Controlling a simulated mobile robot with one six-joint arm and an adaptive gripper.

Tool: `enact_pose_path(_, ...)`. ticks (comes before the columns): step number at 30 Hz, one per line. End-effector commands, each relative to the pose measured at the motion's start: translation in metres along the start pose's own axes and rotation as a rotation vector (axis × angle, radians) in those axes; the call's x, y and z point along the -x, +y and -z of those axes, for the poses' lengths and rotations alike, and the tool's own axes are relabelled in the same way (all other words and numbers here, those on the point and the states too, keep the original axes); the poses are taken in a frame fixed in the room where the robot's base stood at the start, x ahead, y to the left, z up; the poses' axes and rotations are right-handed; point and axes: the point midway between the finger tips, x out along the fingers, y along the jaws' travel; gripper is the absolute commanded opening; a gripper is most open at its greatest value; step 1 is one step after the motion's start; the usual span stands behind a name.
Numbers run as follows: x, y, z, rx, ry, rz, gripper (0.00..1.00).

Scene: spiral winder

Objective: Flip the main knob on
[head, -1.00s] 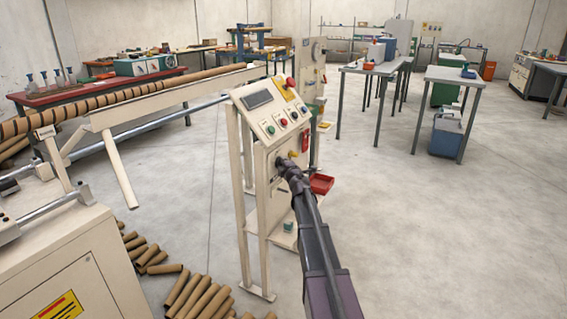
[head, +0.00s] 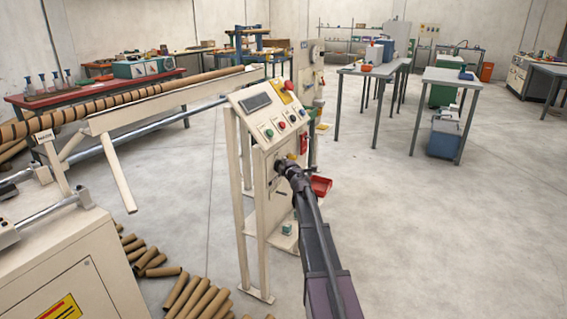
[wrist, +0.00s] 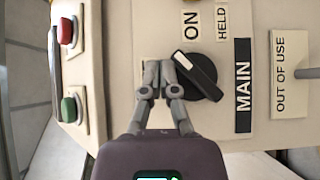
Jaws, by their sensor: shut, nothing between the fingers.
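The main knob (wrist: 197,77) is a round black switch with a bar handle, beside the "MAIN" label (wrist: 243,85) in the wrist view. Its bar slants from upper left to lower right in that picture. The "ON" label (wrist: 190,25) is above it. My gripper (wrist: 160,70) is shut and empty, its fingertips close beside the knob's left side; I cannot tell whether they touch it. In the head view my gripper (head: 281,164) is at the front face of the cream control console (head: 254,165), and the knob is too small and covered to make out.
Red (wrist: 67,32) and green (wrist: 69,109) push buttons sit at the panel's left in the wrist view. An "OUT OF USE" label (wrist: 291,75) is at the right with a grey lever. A red bin (head: 320,186) is right of the console. Cardboard tubes (head: 200,298) lie on the floor.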

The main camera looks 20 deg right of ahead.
Motion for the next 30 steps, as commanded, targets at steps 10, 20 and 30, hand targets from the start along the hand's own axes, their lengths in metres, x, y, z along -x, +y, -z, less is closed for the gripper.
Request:
enact_pose_path(10, -0.0042, 0.0000, -0.0044, -0.001, 0.000, 0.000, 0.00)
enact_pose_path(20, -0.0045, 0.0000, -0.0044, -0.003, 0.001, 0.002, 0.00)
enact_pose_path(30, -0.0044, 0.0097, -0.0043, -0.003, 0.001, 0.002, 0.00)
